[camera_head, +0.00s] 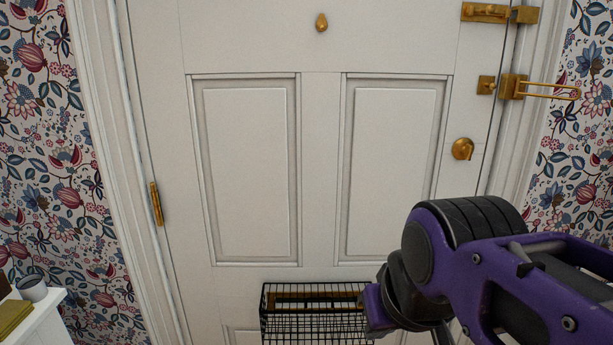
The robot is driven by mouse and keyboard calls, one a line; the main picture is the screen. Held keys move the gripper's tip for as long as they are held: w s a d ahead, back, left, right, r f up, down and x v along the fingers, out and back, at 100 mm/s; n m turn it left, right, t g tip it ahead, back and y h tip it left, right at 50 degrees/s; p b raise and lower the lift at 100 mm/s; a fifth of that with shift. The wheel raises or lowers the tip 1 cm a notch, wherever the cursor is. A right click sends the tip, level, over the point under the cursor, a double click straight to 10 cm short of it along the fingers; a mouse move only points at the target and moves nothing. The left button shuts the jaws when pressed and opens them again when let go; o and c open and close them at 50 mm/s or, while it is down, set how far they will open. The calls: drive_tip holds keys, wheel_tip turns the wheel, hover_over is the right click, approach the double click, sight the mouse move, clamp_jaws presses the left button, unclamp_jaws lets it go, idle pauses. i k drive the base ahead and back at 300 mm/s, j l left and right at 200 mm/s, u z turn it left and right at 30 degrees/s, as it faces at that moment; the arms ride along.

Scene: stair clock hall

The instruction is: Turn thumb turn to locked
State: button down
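A white panelled door (320,170) fills the middle of the view. A round brass fitting (462,149) sits near its right edge, above my arm; it looks like the thumb turn. It is small, and I cannot tell whether it stands at locked or unlocked. My gripper (376,312) is low in the view, left of and below the brass fitting and apart from it in the picture. It is beside the wire basket on the door. Its fingers are mostly hidden by my purple wrist, so I cannot see whether it is open or shut.
Above the fitting are a brass swing-bar guard (540,90) and a brass bolt (485,12). A black wire basket (290,322) hangs low on the door. A brass drop-shaped cover (321,22) is higher up.

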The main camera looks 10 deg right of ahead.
sight(467, 149)
drive_tip(key=z, duration=1)
